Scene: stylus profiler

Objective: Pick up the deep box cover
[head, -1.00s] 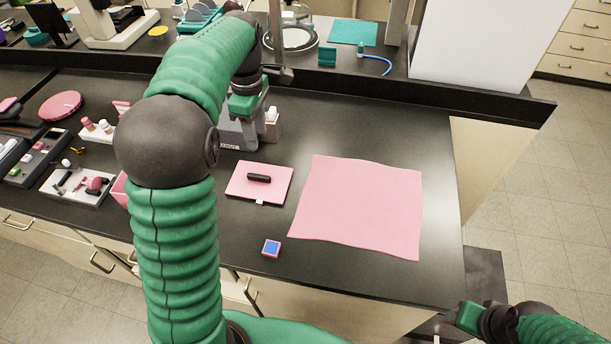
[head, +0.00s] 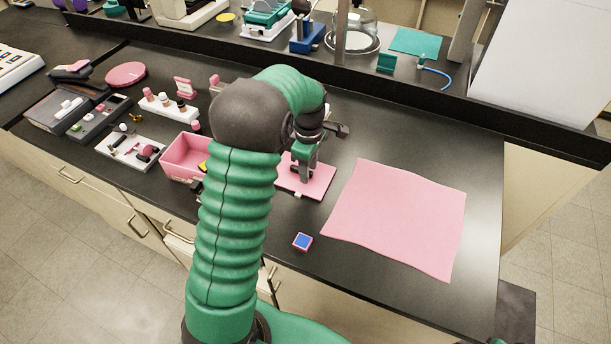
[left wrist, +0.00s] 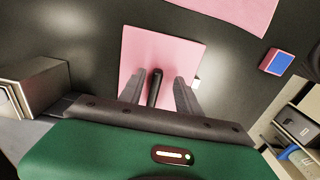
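The deep box cover is a flat pink square with a black bar handle; in the head view the cover (head: 318,184) lies on the black bench, partly hidden by my left gripper (head: 302,172). In the left wrist view the cover (left wrist: 185,50) lies beneath the open fingers of my left gripper (left wrist: 160,90). The black handle (left wrist: 155,86) shows between the two fingers, with a gap on each side. An open pink box (head: 180,158) stands left of my left arm in the head view. My right gripper does not show.
A large pink mat (head: 400,215) lies right of the cover. A small blue-topped pink block (head: 302,241) sits near the front edge. A white tray of small parts (head: 130,150) is at left. A raised shelf (head: 420,95) runs along the back.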

